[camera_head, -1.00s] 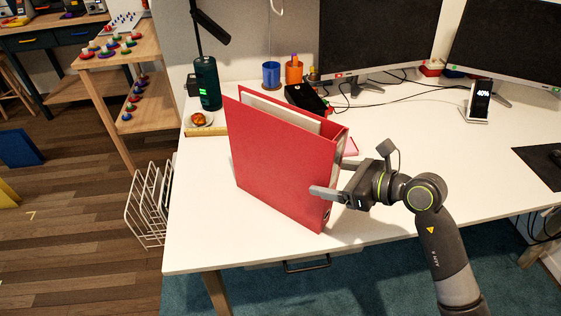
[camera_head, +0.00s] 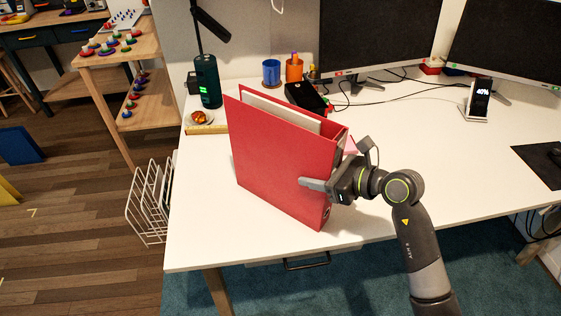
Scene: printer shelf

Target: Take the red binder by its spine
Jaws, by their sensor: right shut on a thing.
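The red binder (camera_head: 268,158) stands upright on the white desk (camera_head: 420,150), with papers showing at its open top. Its spine edge faces right, toward my right arm. My right gripper (camera_head: 325,180) comes in from the right and is shut on the binder at the spine. One finger lies across the near cover; the other finger is hidden behind the binder. My left gripper is not in view.
Two monitors and a phone on a stand (camera_head: 478,100) are at the back right. A white wire rack (camera_head: 148,205) stands left of the desk. The desk's middle right is clear.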

